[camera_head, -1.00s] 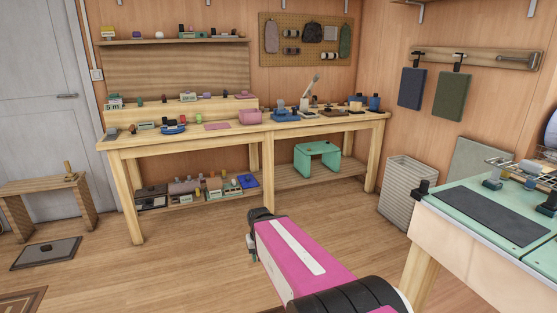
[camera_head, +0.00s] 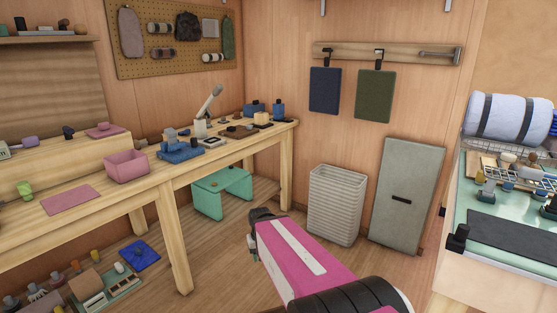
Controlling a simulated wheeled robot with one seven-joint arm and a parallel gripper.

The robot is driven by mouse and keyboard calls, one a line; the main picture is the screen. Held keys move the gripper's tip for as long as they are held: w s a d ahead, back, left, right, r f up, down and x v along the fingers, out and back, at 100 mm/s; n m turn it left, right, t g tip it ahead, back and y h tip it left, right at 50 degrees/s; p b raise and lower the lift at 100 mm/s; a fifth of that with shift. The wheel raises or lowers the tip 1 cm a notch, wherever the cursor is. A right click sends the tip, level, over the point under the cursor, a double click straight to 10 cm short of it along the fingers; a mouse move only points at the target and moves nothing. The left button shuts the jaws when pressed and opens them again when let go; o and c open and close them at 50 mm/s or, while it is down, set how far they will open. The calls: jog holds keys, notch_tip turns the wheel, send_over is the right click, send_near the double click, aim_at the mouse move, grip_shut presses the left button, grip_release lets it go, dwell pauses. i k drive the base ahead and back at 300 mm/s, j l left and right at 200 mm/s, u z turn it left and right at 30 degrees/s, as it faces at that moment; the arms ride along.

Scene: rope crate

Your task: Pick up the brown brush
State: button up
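I cannot make out a brown brush for certain. Small tan and brown items (camera_head: 508,157) sit in and around the wire rack on the green-topped table at right, too small to identify. A tan block-like item (camera_head: 262,118) and a flat dark brown item (camera_head: 238,131) are at the far end of the wooden bench. My pink and black arm reaches up from the bottom centre, over the floor between bench and table. Its dark far end shows, but no fingers can be made out, and nothing held is visible.
The wooden bench (camera_head: 165,187) runs along the left, with a green stool (camera_head: 222,192) under it. A white ribbed basket (camera_head: 335,205) and grey panel (camera_head: 405,195) stand by the wall. The green-topped table (camera_head: 462,257) is at right.

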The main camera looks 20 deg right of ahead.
aim_at(533, 158)
jog(key=i+z, duration=0.3)
jog(key=z, duration=0.2)
jog(key=i+z, duration=0.45)
jog(key=i+j+z, duration=0.15)
jog(key=z, duration=0.35)
jog(key=i+j+z, duration=0.3)
jog(key=z, duration=0.15)
